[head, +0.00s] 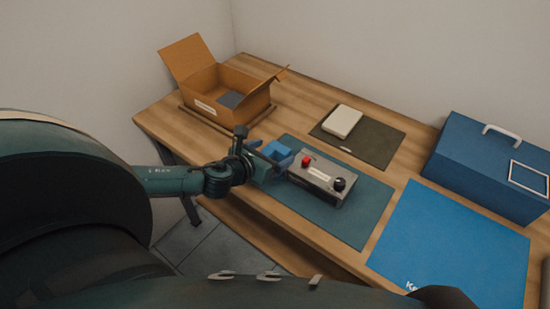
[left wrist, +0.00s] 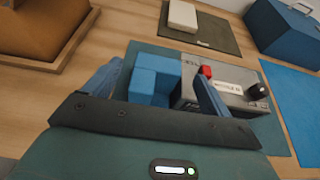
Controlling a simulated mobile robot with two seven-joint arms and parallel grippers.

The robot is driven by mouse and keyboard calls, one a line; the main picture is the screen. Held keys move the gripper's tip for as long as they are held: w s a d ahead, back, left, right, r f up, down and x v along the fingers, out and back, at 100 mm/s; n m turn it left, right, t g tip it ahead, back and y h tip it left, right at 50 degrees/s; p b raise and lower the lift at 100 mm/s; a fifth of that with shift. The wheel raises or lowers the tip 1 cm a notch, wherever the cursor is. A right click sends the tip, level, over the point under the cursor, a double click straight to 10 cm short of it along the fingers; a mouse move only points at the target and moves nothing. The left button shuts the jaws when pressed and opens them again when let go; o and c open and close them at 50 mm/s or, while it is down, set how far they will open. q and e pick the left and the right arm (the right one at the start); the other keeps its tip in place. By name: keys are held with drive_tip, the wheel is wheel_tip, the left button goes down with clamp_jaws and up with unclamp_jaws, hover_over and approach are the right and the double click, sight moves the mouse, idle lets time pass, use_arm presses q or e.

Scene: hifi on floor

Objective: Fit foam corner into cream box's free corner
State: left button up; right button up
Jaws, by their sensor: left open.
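A blue stepped block, which looks like the foam corner (left wrist: 152,80), sits on the dark teal mat at the left side of a grey device. It also shows in the head view (head: 278,151), partly behind my gripper. My left gripper (head: 272,162) is open, with its blue fingers to either side of the block; I cannot tell whether they touch it. Its fingers also show in the left wrist view (left wrist: 158,74). A small cream box-like object (head: 342,122) lies on a dark olive mat; no free corner can be made out in it. My right gripper is not in view.
The grey device (head: 318,180) with red and black knobs stands close to the right finger. An open brown cardboard box (head: 213,98) holding something dark grey stands at the back left. A blue case (head: 487,165) and a bright blue mat (head: 450,245) are at right.

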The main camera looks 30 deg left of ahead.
sight(276, 151)
use_arm(q)
drive_tip(key=shift+x, duration=1.55)
drive_tip(key=shift+f, duration=0.1)
drive_tip(key=shift+c, duration=0.2)
drive_tip(key=c, duration=1.1)
